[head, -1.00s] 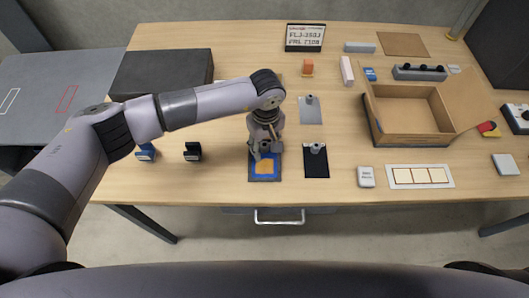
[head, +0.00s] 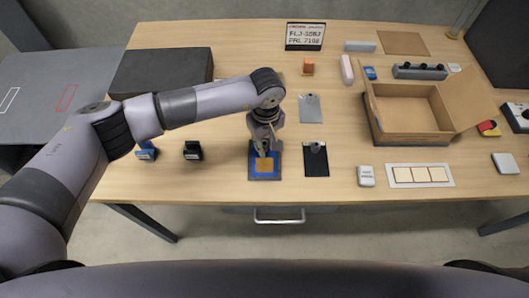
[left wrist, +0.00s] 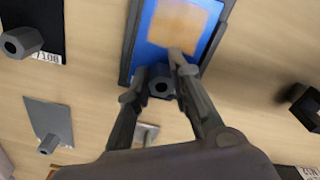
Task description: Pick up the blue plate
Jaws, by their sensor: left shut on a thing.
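The blue plate (head: 276,161) lies near the table's front edge in the head view, with a tan square on it and a dark border around it. It also shows at the top of the left wrist view (left wrist: 153,50). My left gripper (head: 264,151) comes down over its far part. In the left wrist view its two fingers (left wrist: 163,76) are closed in on either side of a small dark knob at the plate's edge. I cannot tell whether the plate is clear of the table. My right gripper is not in view.
A black plate (head: 316,165) lies just right of the blue plate, and a grey plate (head: 311,113) lies behind it. A small black block (head: 192,151) and a blue block (head: 146,151) stand to the left. An open cardboard box (head: 408,140) stands at the right.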

